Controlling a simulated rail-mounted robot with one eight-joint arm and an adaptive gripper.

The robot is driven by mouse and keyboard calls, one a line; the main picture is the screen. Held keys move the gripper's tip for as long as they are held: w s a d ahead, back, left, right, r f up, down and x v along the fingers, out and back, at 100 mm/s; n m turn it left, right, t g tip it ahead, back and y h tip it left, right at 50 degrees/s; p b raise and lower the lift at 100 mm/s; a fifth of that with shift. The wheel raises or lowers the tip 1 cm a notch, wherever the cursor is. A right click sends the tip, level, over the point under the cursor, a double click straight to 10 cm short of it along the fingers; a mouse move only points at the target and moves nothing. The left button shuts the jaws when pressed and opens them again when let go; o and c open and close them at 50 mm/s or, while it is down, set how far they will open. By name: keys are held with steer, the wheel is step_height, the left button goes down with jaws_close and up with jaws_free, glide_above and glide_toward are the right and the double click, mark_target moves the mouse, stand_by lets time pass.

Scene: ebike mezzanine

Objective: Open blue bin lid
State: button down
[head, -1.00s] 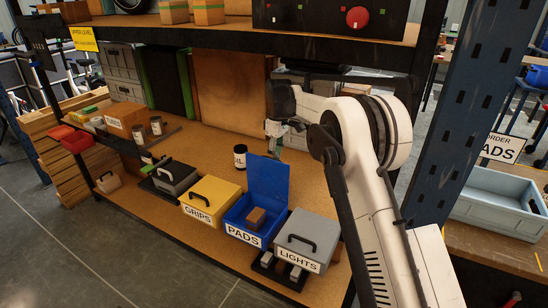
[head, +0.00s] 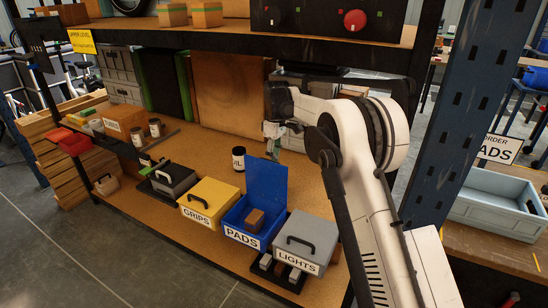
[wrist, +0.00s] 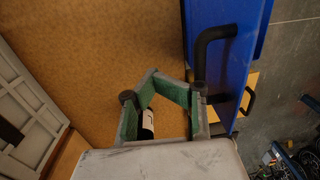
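The blue bin (head: 235,214), labelled PADS, stands on the shelf between the yellow GRIPS bin and the grey LIGHTS bin. Its blue lid (head: 266,183) stands upright at the back, and a brown box (head: 254,219) shows inside. In the wrist view the lid (wrist: 217,75) with its black handle (wrist: 208,45) is to the right. My gripper (head: 272,147) is behind the lid and above the shelf, partly hidden by it. In the wrist view my gripper (wrist: 163,90) has its green-padded fingers apart, beside the lid, with nothing clearly held between them.
The yellow GRIPS bin (head: 211,199) and grey LIGHTS bin (head: 308,236) flank the blue bin, lids shut. A dark bottle (head: 239,158) stands behind the bins. The upper shelf (head: 230,36) is above my gripper. Bare shelf surface lies behind the bins.

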stand_by(0.4)
steer(key=c, duration=1.9)
jaws_free()
